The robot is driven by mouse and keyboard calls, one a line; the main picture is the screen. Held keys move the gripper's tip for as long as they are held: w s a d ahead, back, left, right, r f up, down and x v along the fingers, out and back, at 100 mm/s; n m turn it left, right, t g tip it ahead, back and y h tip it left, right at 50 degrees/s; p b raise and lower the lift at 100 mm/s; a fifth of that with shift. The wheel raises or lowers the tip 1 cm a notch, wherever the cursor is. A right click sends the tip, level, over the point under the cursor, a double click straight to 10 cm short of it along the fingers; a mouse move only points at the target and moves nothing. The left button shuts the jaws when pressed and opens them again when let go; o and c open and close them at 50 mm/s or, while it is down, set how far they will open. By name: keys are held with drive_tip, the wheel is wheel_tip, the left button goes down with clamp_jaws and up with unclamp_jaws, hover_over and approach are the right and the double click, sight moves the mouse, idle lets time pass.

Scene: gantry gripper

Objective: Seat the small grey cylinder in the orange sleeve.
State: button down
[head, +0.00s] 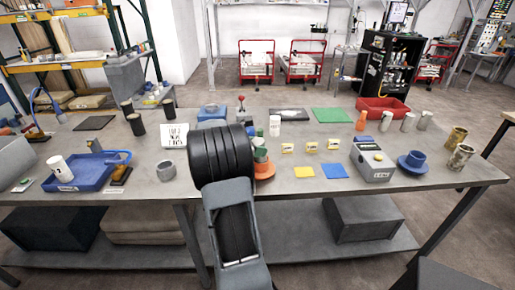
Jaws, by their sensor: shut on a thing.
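The orange sleeve (265,172) with a wide foot stands on the bench, just right of my arm's black joint, which covers part of it. Green and grey round parts show directly above it; I cannot tell whether they sit in it or stand behind it. My gripper is hidden behind my arm, so its jaws and anything in them do not show. A short grey cylinder (166,170) stands left of my arm. Taller grey cylinders (407,122) stand at the right rear; I cannot tell which one the task means.
A blue tray (88,183) with a white cup is at the left. A grey box (372,160) and a blue sleeve on a saucer (412,162) are at the right, near brass-coloured cylinders (459,157). Flat yellow and blue squares lie in between. A red bin (383,108) stands behind.

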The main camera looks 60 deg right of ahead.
drive_tip(key=shift+d+f, duration=0.45)
drive_tip(key=shift+f, duration=0.1)
drive_tip(key=c, duration=0.9)
unclamp_jaws()
drive_tip(key=shift+o, duration=0.9)
drive_tip(key=shift+a+r, duration=0.2)
drive_tip(key=shift+a, duration=0.05)
drive_tip(key=o, duration=0.3)
drive_tip(key=shift+d, duration=0.1)
drive_tip(key=shift+r, duration=0.1)
drive_tip(key=v, duration=1.2)
drive_tip(key=s+a+f+m+t+y, duration=0.2)
drive_tip(key=a+m+t+y, duration=0.1)
drive_tip(key=a, duration=0.8)
drive_tip(key=s+a+f+m+t+y, duration=0.2)
drive_tip(key=a+m+t+y, duration=0.2)
drive_tip(key=a, duration=0.8)
drive_tip(key=s+a+f+m+t+y, duration=0.2)
drive_tip(key=s+a+m+t+y, duration=0.1)
drive_tip(key=a, duration=0.8)
drive_tip(key=shift+a+f+m+t+y, duration=0.2)
drive_tip(key=shift+f+m+t+y, duration=0.2)
drive_tip(key=shift+t+y, duration=0.2)
